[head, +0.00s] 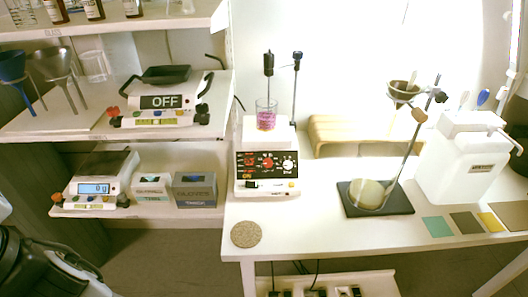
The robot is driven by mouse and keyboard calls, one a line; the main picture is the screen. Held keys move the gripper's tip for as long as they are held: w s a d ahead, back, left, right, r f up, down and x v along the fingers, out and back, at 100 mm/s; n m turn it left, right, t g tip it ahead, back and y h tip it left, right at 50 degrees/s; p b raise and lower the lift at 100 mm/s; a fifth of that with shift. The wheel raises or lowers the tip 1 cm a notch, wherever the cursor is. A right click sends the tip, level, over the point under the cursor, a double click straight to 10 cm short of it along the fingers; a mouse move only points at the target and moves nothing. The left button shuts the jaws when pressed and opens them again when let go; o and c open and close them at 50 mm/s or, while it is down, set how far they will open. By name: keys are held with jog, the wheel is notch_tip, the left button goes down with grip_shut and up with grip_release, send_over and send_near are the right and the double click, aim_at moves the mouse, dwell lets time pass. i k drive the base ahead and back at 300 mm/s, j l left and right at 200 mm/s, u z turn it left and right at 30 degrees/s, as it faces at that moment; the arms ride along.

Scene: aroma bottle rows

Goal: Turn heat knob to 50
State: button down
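A white hotplate stirrer (268,187) stands on the left part of the white table in the head view. Its black front panel carries red displays and round knobs, one clearly visible at the right (289,165). The labels and settings are too small to read, so I cannot tell which knob is heat or where it points. A glass beaker with pink liquid (266,121) stands on its plate, with a dark probe (268,64) above it. My gripper is not in view; dark parts at the lower left seem to be mine, well apart from the stirrer.
A cork mat (246,234) lies at the table's front left. Shelves with balances and boxes (195,190) are left. The table front centre is clear.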

aim_at(268, 163)
jog(key=k+l, duration=0.1)
jog(key=l, duration=1.55)
jog(key=i+u, duration=0.05)
